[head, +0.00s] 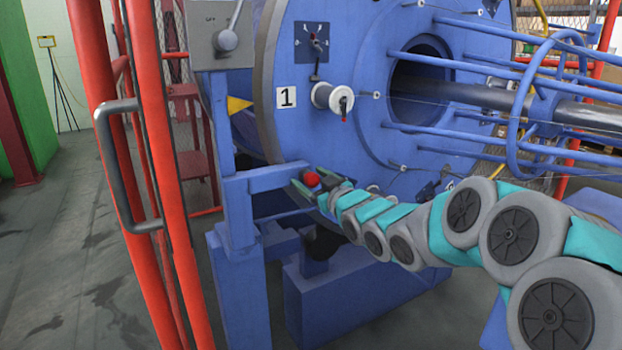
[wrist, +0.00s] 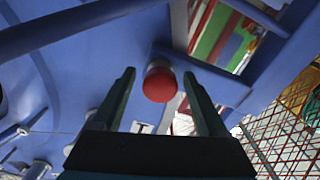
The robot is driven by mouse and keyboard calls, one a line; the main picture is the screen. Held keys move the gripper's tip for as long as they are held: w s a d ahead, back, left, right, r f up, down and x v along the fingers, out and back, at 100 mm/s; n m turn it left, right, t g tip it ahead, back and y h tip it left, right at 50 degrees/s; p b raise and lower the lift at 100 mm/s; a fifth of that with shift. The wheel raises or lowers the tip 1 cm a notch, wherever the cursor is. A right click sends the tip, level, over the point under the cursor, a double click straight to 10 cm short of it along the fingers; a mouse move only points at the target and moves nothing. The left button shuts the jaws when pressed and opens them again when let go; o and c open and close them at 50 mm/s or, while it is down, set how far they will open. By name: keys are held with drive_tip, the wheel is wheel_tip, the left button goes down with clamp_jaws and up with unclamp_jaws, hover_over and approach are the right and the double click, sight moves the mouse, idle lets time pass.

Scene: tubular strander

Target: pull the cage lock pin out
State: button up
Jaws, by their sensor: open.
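The cage lock pin shows as a red ball knob (head: 312,180) at the end of a blue bracket arm, beside the big blue disc. In the wrist view the red knob (wrist: 159,85) faces me, with a short collar behind it against the blue metal. My gripper (head: 306,188) is at the knob in the head view. In the wrist view my gripper (wrist: 160,88) is open, with one dark finger on each side of the knob. Gaps show between the knob and both fingers, so it is not gripped. The pin's shaft is hidden.
The blue disc (head: 345,140) carries a number 1 plate (head: 287,97) and a white spool (head: 333,97). A red post with a grey handle (head: 125,165) stands at left. A blue bracket arm (head: 262,180) runs to the knob. Grey floor (head: 70,260) is clear at far left.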

clamp_jaws()
idle(0.7)
idle(0.8)
